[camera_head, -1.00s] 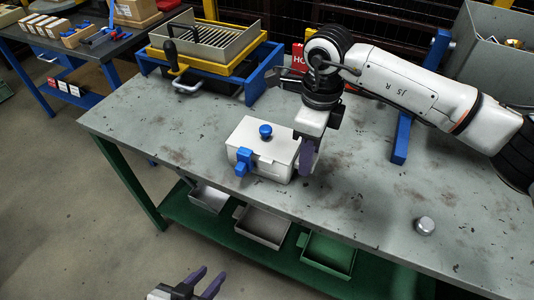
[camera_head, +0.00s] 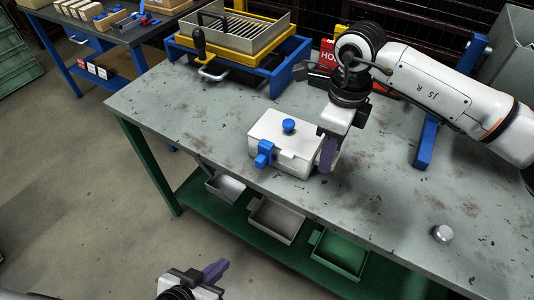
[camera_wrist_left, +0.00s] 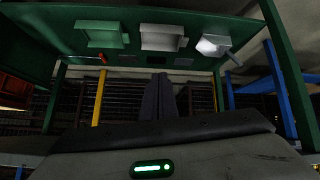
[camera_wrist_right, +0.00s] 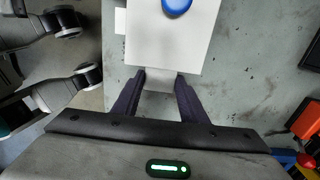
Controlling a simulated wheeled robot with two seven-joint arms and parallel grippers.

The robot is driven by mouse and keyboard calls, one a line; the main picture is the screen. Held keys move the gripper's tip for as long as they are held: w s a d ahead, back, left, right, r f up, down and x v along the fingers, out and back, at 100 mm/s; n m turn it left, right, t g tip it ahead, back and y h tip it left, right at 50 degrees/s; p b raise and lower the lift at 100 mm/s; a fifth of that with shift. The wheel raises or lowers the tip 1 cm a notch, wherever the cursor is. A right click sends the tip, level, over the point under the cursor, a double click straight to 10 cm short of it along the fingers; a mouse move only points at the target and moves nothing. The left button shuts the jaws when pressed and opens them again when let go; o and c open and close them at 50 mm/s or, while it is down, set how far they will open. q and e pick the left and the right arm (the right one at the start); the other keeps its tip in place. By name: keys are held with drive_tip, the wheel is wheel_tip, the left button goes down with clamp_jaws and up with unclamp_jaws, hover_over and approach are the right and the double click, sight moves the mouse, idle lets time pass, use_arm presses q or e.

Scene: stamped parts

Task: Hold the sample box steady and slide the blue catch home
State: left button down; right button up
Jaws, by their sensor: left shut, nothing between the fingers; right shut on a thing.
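The white sample box (camera_head: 292,163) sits on the grey workbench near its front edge, with a blue knob (camera_head: 289,126) on its lid. The blue catch (camera_head: 264,154) is on the box's left front side. My right gripper (camera_head: 328,156) is at the box's right end. In the right wrist view its fingers (camera_wrist_right: 158,95) are shut on a pale tab at the end of the box (camera_wrist_right: 168,42), below the blue knob (camera_wrist_right: 177,6). My left gripper (camera_head: 218,268) is shut and empty, low in front of the bench and apart from the box. In the left wrist view its fingers (camera_wrist_left: 160,95) are together.
A blue stand with a yellow frame and slotted grey tray (camera_head: 240,35) stands at the back left of the workbench (camera_head: 390,190). A round metal piece (camera_head: 443,234) lies at right. Several bins, one green (camera_head: 338,252), sit on the green lower shelf. A blue post (camera_head: 426,142) stands behind.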

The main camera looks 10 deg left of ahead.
sight(263, 156)
use_arm(q)
drive_tip(key=w+a+r+n+t+h, duration=0.2)
drive_tip(key=r+n, duration=0.2)
drive_tip(key=r, duration=0.3)
drive_tip(key=w+a+r+n+t+h, duration=0.2)
drive_tip(key=w+r+n+h, duration=0.1)
drive_tip(key=r, duration=0.4)
drive_tip(key=w+a+r+n+t+h, duration=0.2)
drive_tip(key=w+r+n, duration=0.1)
drive_tip(key=r+n, duration=0.2)
wheel_tip(263, 156, up, 2)
drive_tip(key=shift+w+r+n, duration=0.2)
drive_tip(key=shift+r+n, duration=0.05)
drive_tip(key=shift+n, duration=0.15)
drive_tip(key=shift+w+d, duration=1.1)
drive_tip(key=shift+d, duration=0.5)
drive_tip(key=shift+w+d, duration=1.15)
drive_tip(key=shift+d, duration=0.45)
drive_tip(key=shift+w+d, duration=1.1)
drive_tip(key=shift+d, duration=0.5)
